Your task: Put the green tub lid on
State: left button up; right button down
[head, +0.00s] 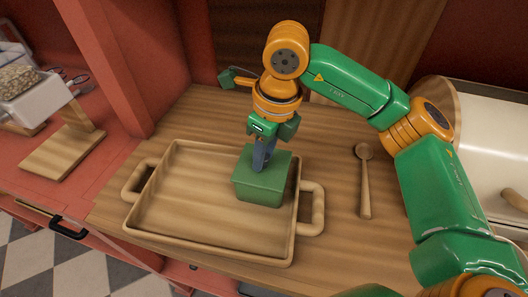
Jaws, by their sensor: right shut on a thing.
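The green tub (259,194) is a squarish box at the right end of the wooden tray (150,232). A flat green lid (275,163) covers its top, and I see no clear gap between lid and tub. My right gripper (259,162) comes down from above, upright, with its grey fingers shut at the middle of the lid. The fingers hide the part that they grip. My left gripper is out of view.
A wooden spoon (365,184) lies on the counter right of the tray. A cream bin (490,137) stands at the far right. A white container of grains (28,100) and a wooden stand (62,152) are at left. The tray's left part is empty.

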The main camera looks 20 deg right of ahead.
jog(key=shift+f, duration=0.15)
dwell(0.4)
jog(key=shift+c, duration=0.2)
grip_release()
dwell(0.4)
jog(key=shift+r+p, duration=2.6)
jog(key=shift+r, duration=0.95)
jog(key=shift+r, duration=0.1)
